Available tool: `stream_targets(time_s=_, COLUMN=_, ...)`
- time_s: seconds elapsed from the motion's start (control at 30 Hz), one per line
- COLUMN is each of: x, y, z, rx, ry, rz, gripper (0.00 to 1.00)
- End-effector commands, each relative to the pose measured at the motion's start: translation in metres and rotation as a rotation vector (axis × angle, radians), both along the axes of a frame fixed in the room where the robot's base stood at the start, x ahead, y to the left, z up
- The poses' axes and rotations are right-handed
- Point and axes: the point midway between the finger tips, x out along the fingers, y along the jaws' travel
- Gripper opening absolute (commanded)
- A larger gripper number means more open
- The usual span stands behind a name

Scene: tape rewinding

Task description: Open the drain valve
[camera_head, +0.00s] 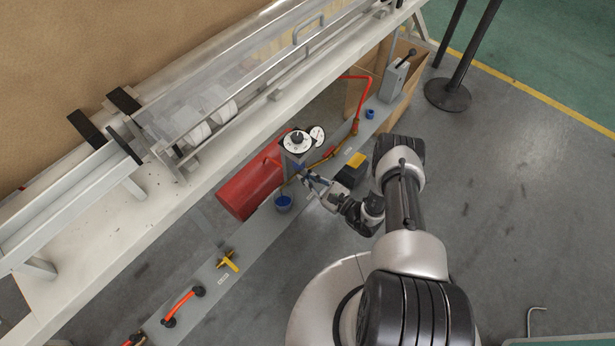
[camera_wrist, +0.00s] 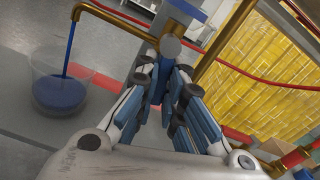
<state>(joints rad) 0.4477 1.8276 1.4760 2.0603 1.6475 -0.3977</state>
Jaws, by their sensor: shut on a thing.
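The drain valve shows in the wrist view as a round grey knob (camera_wrist: 171,46) at the end of a brass pipe (camera_wrist: 110,18). My gripper (camera_wrist: 168,72) has its blue-padded fingers closed around the knob; the fingers hide part of it. A blue stream (camera_wrist: 70,48) runs from the pipe's bent end into a clear cup (camera_wrist: 40,88) with blue liquid in it. In the head view my gripper (camera_head: 312,184) is at the grey rail beside the blue cup (camera_head: 283,204); the valve itself is too small to tell there.
A red tank (camera_head: 248,190) lies behind the rail, with round gauges (camera_head: 297,141) above the valve area. A dark box with a yellow top (camera_head: 354,168) stands close right of my gripper. The white bench (camera_head: 120,210) overhangs at left. Open grey floor (camera_head: 510,180) lies at right.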

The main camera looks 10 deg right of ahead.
Motion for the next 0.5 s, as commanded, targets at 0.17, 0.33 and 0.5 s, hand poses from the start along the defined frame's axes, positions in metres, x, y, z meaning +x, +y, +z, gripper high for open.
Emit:
stream_targets(time_s=0.17, x=-0.002, y=0.0029, z=-0.0021, rx=0.076, ry=0.057, rz=0.0, gripper=0.0)
stream_targets(time_s=0.33, x=-0.0022, y=0.003, z=-0.0013, rx=0.08, ry=0.059, rz=0.0, gripper=0.0)
stream_targets(time_s=0.5, x=-0.0022, y=0.0031, z=-0.0014, rx=0.079, ry=0.058, rz=0.0, gripper=0.15)
